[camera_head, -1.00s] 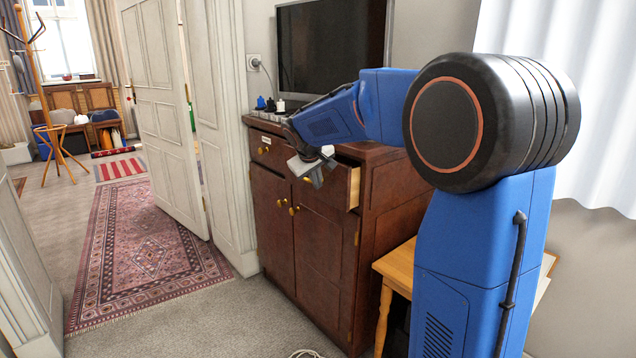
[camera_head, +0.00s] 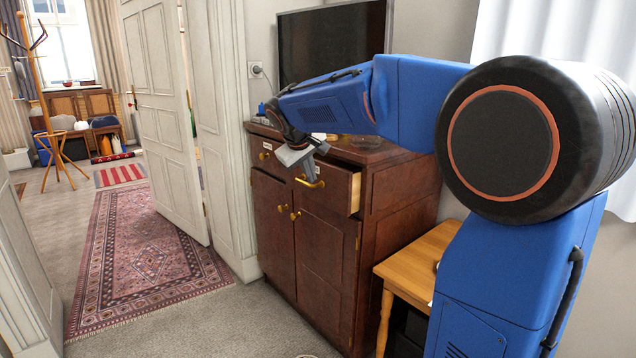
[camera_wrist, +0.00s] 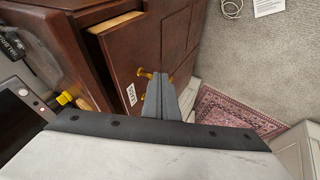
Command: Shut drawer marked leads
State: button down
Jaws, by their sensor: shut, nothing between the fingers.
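A dark brown wooden cabinet (camera_head: 325,250) stands against the wall. Its right drawer (camera_head: 340,190) is pulled partly out, with pale wooden inner sides, a brass handle (camera_head: 312,184) and a small white label. In the wrist view the open drawer (camera_wrist: 125,60) shows its label (camera_wrist: 130,94), which seems to read LEADS, upside down. My gripper (camera_head: 310,172) is shut and empty, in front of the drawer face by the handle. In the wrist view my gripper (camera_wrist: 160,100) overlaps the handle (camera_wrist: 146,73); I cannot tell whether they touch.
The cabinet's left drawer (camera_head: 268,157) is shut, and two doors below are closed. A dark screen (camera_head: 335,42) and small items stand on top. A light wooden table (camera_head: 415,262) stands right of the cabinet. Carpet and a patterned rug (camera_head: 145,250) lie clear to the left.

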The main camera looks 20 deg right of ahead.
notch_tip(320, 180, down, 6)
jog(key=s+n+g+h, duration=0.2)
jog(key=n, duration=0.2)
jog(key=n+t+h, duration=0.1)
jog(key=n+h, duration=1)
jog(key=n, duration=0.4)
send_near(342, 192)
jog(key=x, duration=0.6)
jog(key=shift+w+d, duration=0.1)
jog(key=shift+d, duration=0.1)
jog(key=shift+x, duration=2)
jog(key=shift+a, duration=0.1)
